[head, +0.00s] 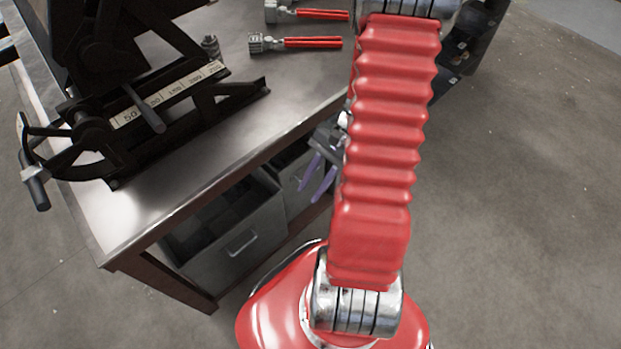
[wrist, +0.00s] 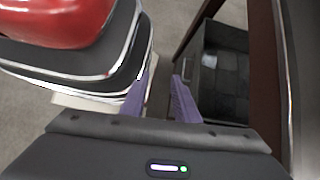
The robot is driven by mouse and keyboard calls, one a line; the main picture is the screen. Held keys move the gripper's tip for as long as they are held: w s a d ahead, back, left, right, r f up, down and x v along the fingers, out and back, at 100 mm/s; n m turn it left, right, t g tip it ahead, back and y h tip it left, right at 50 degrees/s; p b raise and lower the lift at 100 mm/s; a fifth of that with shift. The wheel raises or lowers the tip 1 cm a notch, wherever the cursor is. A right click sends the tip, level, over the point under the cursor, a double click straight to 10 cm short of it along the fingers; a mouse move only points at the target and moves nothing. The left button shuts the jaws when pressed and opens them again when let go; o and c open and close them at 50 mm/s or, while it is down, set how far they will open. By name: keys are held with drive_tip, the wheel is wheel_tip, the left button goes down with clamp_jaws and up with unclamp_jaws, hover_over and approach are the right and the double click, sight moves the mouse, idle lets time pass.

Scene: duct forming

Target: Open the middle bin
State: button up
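Under the bench, a grey open-topped bin with a front handle (head: 240,244) stands at the left in the head view. The bin to its right, which I take as the middle bin (head: 285,176), is partly hidden by my gripper and arm. My gripper (head: 311,194) has purple fingers, spread apart and empty, in front of that bin. In the wrist view my gripper (wrist: 162,78) shows a clear gap between the fingers. A dark bin with a handle (wrist: 210,85) lies just beyond the right finger; I cannot tell which bin it is.
The metal bench top (head: 190,185) carries a black forming machine (head: 130,105) with a hand crank. Red-handled tools (head: 300,43) lie at the back. A brown bench leg (head: 165,280) stands at the front-left corner. The concrete floor (head: 530,220) at the right is clear.

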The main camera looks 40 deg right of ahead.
drive_tip(key=w+d+f+m+t, duration=0.1)
drive_tip(key=d+f+m+t, duration=0.1)
drive_tip(key=f+m+t, duration=0.7)
drive_tip(key=d+f+m+t, duration=0.3)
drive_tip(key=f+m, duration=1.1)
drive_tip(key=w+d+f+m+t+h, duration=0.2)
drive_tip(key=d+f+m+h, duration=0.3)
drive_tip(key=d+m, duration=0.5)
drive_tip(key=m+t+h, duration=0.1)
drive_tip(key=m+h, duration=0.1)
drive_tip(key=m, duration=0.2)
drive_tip(key=shift+d+f+t+h, duration=0.3)
drive_tip(key=shift+f+t+h, duration=0.1)
drive_tip(key=shift+w, duration=0.3)
drive_tip(key=x, duration=1.3)
drive_tip(key=shift+w+a, duration=0.15)
drive_tip(key=shift+w, duration=0.1)
drive_tip(key=shift+f, duration=0.1)
drive_tip(key=shift+c, duration=0.3)
